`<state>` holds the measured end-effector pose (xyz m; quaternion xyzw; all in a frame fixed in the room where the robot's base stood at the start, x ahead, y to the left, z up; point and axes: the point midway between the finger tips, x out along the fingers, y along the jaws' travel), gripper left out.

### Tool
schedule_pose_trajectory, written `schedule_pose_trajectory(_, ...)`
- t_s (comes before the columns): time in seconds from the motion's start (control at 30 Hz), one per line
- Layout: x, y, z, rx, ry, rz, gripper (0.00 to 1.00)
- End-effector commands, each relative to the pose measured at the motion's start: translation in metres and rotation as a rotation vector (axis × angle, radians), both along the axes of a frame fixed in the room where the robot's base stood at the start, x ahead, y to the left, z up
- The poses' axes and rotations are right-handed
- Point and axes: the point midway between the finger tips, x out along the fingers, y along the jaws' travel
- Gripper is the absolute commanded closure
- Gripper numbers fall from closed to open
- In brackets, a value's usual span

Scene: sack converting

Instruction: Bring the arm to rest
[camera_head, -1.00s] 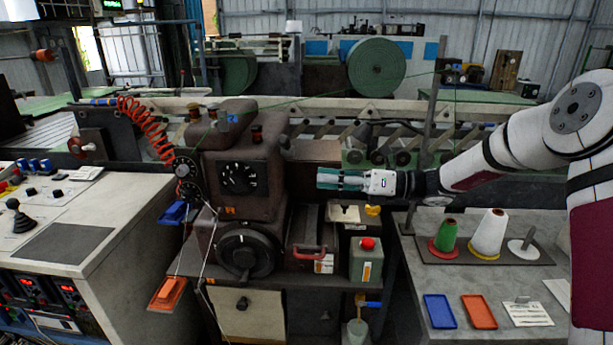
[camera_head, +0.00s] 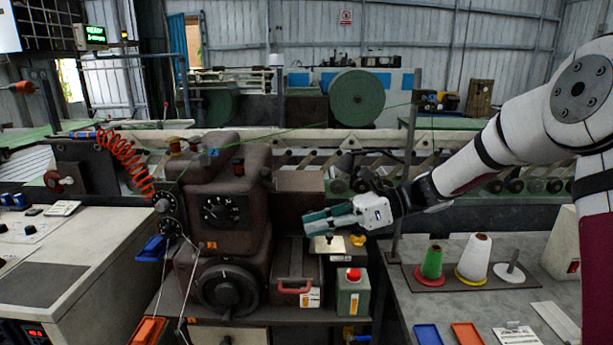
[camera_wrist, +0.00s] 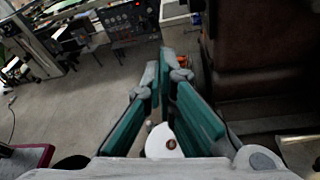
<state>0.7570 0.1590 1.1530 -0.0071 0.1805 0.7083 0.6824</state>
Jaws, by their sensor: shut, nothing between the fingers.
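My gripper (camera_head: 312,222) is in the head view, in the middle of the picture, with its teal fingers pointing left. A white round thing with a dark centre (camera_wrist: 163,141) shows behind the finger bases. The fingers touch nothing that I can see.
A brown box with a red handle (camera_head: 296,275) stands below the gripper. On the grey table at right are a green cone (camera_head: 432,262), a white cone (camera_head: 474,258) and shallow blue (camera_head: 427,334) and orange (camera_head: 467,333) trays. A control desk (camera_head: 60,270) is at left.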

Motion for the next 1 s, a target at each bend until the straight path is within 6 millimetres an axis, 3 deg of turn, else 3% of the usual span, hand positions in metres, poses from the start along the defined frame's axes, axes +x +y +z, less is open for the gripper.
schedule_pose_trajectory(0.03, -0.019, 0.003, 0.005, -0.076, -0.076, 0.046, 1.00)
schedule_pose_trajectory(0.13, -0.050, 0.002, 0.006, -0.212, -0.220, 0.137, 1.00)
schedule_pose_trajectory(0.37, -0.118, -0.020, 0.010, -0.496, -0.547, 0.367, 1.00)
schedule_pose_trajectory(0.7, -0.204, -0.077, 0.020, -0.849, -0.998, 0.755, 1.00)
schedule_pose_trajectory(1.0, -0.263, -0.134, 0.028, -1.099, -1.339, 1.124, 1.00)
